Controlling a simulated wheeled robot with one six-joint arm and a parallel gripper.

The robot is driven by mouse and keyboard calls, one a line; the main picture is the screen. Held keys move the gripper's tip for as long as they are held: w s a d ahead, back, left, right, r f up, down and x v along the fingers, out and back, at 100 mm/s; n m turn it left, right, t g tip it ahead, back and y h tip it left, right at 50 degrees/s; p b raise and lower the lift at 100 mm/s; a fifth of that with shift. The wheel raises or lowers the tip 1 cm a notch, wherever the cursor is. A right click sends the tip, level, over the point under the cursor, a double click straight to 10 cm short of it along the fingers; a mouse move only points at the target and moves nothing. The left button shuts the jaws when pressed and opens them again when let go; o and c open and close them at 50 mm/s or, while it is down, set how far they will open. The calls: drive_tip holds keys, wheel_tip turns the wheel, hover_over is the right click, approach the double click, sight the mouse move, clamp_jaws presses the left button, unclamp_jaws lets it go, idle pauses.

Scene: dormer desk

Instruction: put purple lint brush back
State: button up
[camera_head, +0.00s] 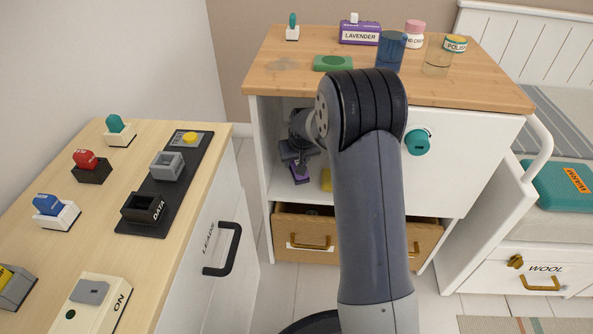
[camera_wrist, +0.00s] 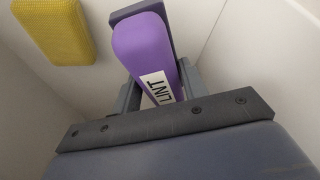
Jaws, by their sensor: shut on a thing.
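The purple lint brush (camera_wrist: 143,45) has a white LINT label and a dark grey part along its far edge. My gripper (camera_wrist: 160,86) is shut on it, with one finger on each side. In the head view, my gripper (camera_head: 297,152) reaches into the open left compartment of the wooden-topped cabinet, and a small purple part of the brush (camera_head: 300,175) shows below it. My own arm hides much of the cabinet front. I cannot tell whether the brush touches the compartment floor.
A yellow textured block (camera_wrist: 52,29) is beside the brush, apart from it; it also shows in the head view (camera_head: 326,180). Pale compartment walls are close around. Below is a partly open wooden drawer (camera_head: 290,240). Jars and a lavender box (camera_head: 360,36) stand on top.

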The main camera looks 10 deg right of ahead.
sight(298, 161)
drive_tip(key=shift+f+b, duration=1)
drive_tip(key=shift+f, duration=0.75)
drive_tip(key=shift+f, duration=0.15)
drive_tip(key=o, duration=0.9)
drive_tip(key=shift+o, duration=0.2)
drive_tip(key=p+v, duration=0.1)
drive_tip(key=v, duration=0.2)
drive_tip(key=p+v, duration=0.2)
drive_tip(key=v, duration=0.1)
drive_tip(key=shift+w+r, duration=0.15)
drive_tip(key=shift+r, duration=0.15)
drive_tip(key=s+f+p, duration=0.1)
drive_tip(key=s+p, duration=0.1)
drive_tip(key=s, duration=0.9)
drive_tip(key=shift+s+d, duration=0.4)
drive_tip(key=shift+d, duration=0.05)
drive_tip(key=shift+f, duration=0.1)
